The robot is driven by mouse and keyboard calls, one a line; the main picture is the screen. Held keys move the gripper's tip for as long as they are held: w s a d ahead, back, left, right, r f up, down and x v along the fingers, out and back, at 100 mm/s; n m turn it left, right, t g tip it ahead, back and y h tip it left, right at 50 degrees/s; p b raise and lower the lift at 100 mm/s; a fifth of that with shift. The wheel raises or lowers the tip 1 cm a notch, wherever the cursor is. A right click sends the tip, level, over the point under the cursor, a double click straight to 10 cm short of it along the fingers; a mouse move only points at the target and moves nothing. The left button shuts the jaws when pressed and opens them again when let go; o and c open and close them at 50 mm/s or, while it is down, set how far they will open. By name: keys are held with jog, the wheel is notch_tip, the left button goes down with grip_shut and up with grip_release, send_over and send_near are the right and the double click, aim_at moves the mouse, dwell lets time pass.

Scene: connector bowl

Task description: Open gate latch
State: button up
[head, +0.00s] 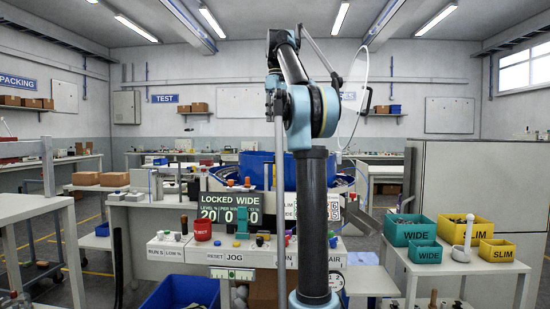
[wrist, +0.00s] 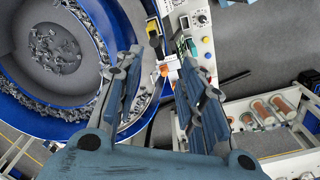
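In the wrist view my gripper (wrist: 162,60) is open, its two blue-grey fingers apart with nothing held between them. It hangs above the rim of the blue bowl (wrist: 93,118) and the control panel. A small orange part (wrist: 164,70) shows between the fingertips, beside the bowl's edge; I cannot tell whether it is the gate latch. In the head view my gripper (head: 275,103) hangs above the machine, left of my arm's column. The blue bowl (head: 256,168) stands behind the panel, partly hidden by my arm. The green display (head: 226,206) reads LOCKED WIDE.
Green bins (head: 410,229) and yellow bins (head: 497,251) stand on the right-hand table. The wrist view shows grey connectors (wrist: 56,50) in the bowl and a rack of orange-brown cylinders (wrist: 264,111) at right.

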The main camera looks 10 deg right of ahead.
jog(key=shift+n, duration=0.4)
jog(key=f, duration=0.5)
jog(key=w+f, duration=0.1)
jog(key=f, duration=0.9)
jog(key=shift+w+d+f, duration=0.1)
jog(key=shift+w+f, duration=0.15)
grip_shut()
